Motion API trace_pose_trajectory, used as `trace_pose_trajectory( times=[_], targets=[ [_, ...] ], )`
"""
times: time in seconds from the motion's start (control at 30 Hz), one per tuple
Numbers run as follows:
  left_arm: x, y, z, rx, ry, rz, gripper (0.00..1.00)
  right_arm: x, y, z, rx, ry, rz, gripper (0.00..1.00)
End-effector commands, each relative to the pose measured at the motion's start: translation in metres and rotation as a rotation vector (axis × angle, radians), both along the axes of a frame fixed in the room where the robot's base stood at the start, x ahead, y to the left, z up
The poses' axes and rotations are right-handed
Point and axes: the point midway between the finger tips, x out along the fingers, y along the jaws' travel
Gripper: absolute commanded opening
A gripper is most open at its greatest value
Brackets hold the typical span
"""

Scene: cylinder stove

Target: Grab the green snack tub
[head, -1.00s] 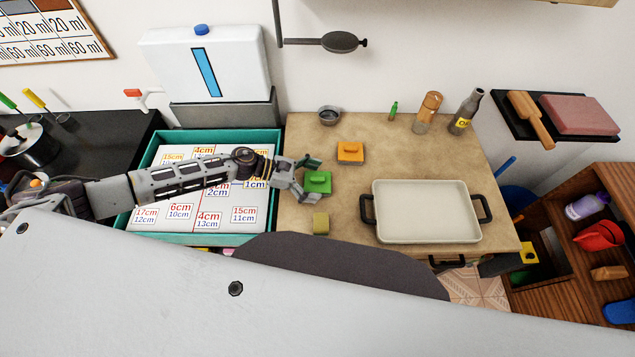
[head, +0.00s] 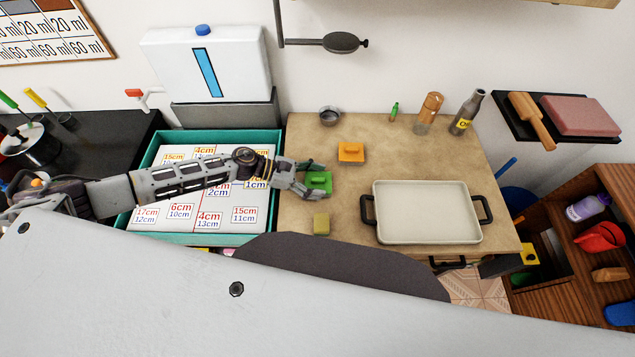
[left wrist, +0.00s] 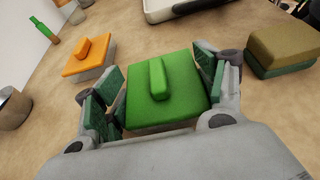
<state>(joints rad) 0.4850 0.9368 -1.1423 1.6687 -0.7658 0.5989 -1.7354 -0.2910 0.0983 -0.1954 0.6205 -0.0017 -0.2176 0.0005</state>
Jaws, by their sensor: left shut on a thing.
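The green snack tub (head: 318,182) is a square tub with a green lid and a raised ridge on top. It stands on the tan counter, and it fills the middle of the left wrist view (left wrist: 165,90). My left gripper (head: 308,181) comes in from the left and is shut on the tub. In the left wrist view its green-padded fingers (left wrist: 160,96) are on either side of the tub. The tub's lower part is mostly hidden. My right gripper is not in view.
An orange-lidded tub (head: 351,152) stands behind the green tub. A yellow-and-green sponge (head: 321,223) lies in front. A cream tray (head: 426,237) with black handles is at the right. A teal-edged box (head: 262,238) with labelled cards is at the left.

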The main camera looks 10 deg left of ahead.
Motion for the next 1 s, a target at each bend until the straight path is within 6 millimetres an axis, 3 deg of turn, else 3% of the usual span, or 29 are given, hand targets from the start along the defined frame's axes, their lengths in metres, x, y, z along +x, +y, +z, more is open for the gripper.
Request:
trace_pose_trajectory(
  times=[0.37,0.8,1.0],
  targets=[
    [0.001,0.000,0.017,0.000,-0.002,-0.001,0.46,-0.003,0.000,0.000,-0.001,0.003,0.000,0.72],
    [0.001,0.000,0.077,0.001,-0.003,-0.001,0.46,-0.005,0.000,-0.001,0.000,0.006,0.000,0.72],
    [0.000,0.000,0.095,0.000,-0.001,0.000,0.46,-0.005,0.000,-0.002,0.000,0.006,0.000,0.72]
  ],
)
